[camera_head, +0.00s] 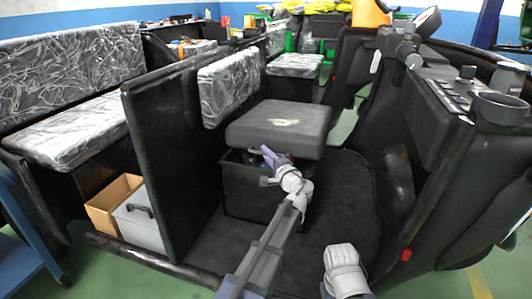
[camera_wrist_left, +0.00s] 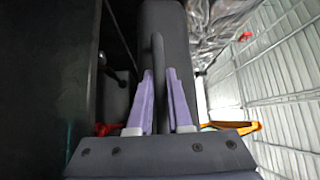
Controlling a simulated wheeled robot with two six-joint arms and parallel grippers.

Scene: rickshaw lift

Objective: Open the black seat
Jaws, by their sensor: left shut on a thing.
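The black seat (camera_head: 280,124) is a thick dark cushion above a black box (camera_head: 238,190) in the middle of the cab. A dark gap with small things inside shows between seat and box at the front left. My left gripper (camera_head: 268,158) is at the seat's front lower edge. In the left wrist view its purple fingers (camera_wrist_left: 160,88) are shut on a thin dark strip (camera_wrist_left: 157,60) beside the seat's dark grey face (camera_wrist_left: 165,22). I take the strip to be part of the seat. My right gripper is out of view; only part of my right arm shows at the bottom.
A black partition (camera_head: 160,150) stands left of the seat, with a grey case (camera_head: 140,222) and a cardboard box (camera_head: 112,200) beyond it. The black dashboard (camera_head: 440,100) is at the right. Dark floor (camera_head: 330,225) lies open between the seat box and the dashboard.

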